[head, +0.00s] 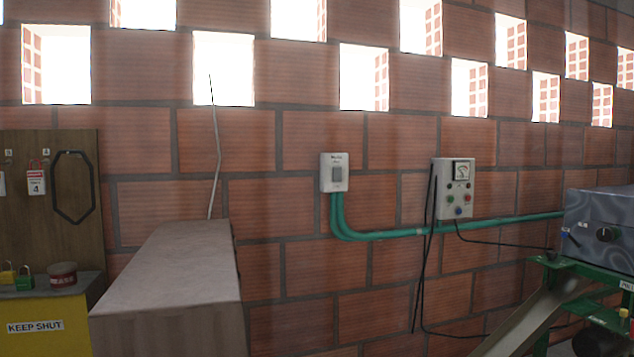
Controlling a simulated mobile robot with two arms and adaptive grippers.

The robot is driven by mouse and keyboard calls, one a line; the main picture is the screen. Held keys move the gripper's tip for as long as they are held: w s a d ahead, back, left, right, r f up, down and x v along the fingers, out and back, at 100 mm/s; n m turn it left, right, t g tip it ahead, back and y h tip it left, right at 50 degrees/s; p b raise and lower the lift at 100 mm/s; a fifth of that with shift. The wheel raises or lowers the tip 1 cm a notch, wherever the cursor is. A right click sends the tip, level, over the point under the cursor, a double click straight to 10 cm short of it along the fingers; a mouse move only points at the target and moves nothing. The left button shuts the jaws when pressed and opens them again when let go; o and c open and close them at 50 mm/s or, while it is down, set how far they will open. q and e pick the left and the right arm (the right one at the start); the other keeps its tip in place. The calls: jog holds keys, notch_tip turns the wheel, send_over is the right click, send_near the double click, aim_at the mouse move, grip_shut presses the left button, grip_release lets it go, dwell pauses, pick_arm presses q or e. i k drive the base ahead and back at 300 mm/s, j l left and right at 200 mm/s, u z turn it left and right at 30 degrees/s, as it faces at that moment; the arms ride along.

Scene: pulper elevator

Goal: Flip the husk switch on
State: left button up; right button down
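A small white switch box (334,172) with a grey rocker is fixed to the brick wall near the middle of the head view. Its small label is too blurred to read, so I cannot tell whether it is the husk switch. I cannot tell the rocker's position. A grey control box (454,188) with a dial gauge and several coloured buttons is on the wall to its right. Neither of my grippers shows in the head view.
A pale box-like block (170,262) stands at left front. A yellow cabinet (45,318) marked KEEP SHUT carries padlocks and a red tin. Green conduit (395,235) runs along the wall. A green-framed machine (600,230) with a chute is at right.

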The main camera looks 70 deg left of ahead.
aim_at(337, 170)
jog(key=i+u, duration=0.15)
jog(key=u, duration=0.3)
jog(key=i+j+u, duration=0.1)
jog(key=u, duration=0.35)
jog(key=i+l+u, duration=0.1)
jog(key=i+u, duration=0.15)
jog(key=u, duration=0.2)
jog(key=i+l+u, duration=0.1)
jog(key=u, duration=0.35)
jog(key=i+l+u, duration=0.15)
jog(key=u, duration=0.3)
jog(key=i+u, duration=0.2)
jog(key=u, duration=0.2)
jog(key=i+l+u, duration=0.2)
jog(key=u, duration=0.15)
jog(key=i+l+u, duration=0.2)
jog(key=u, duration=0.2)
